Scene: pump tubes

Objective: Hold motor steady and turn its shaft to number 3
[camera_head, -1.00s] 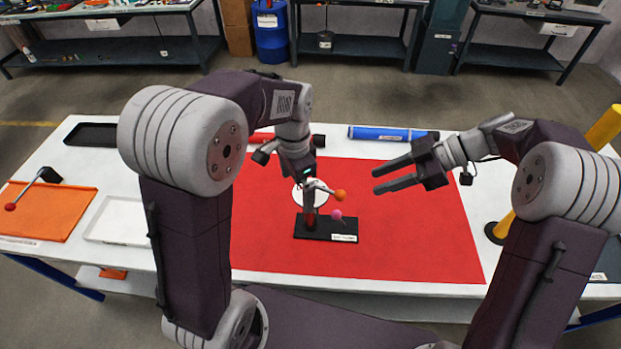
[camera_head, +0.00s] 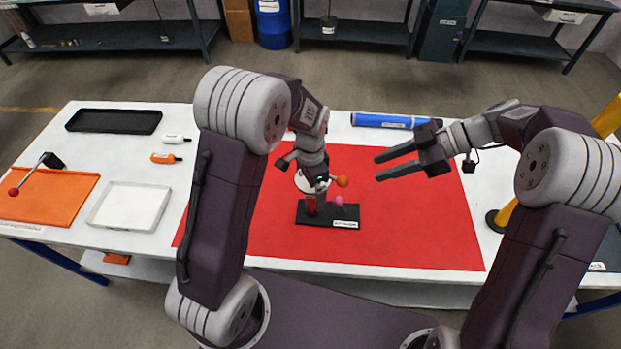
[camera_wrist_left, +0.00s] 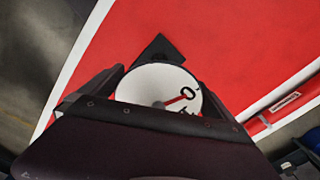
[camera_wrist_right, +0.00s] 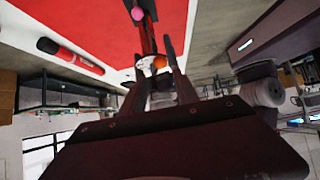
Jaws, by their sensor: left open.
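The motor stands upright on a black base (camera_head: 348,223) with a white label, on the red mat (camera_head: 420,230). Its round white dial (camera_wrist_left: 140,82) carries a red pointer and dark numerals, only partly readable. A pink ball (camera_head: 338,201) and an orange ball (camera_head: 342,182) show beside it. My left gripper (camera_wrist_left: 160,78) is open over the motor, one finger on each side of the dial; whether they touch it cannot be told. It hides much of the motor in the head view. My right gripper (camera_head: 378,167) is open and empty, to the right of the motor.
A blue tube (camera_head: 382,120) lies along the back edge. A yellow post (camera_head: 507,212) stands at right. The mat's right side is clear.

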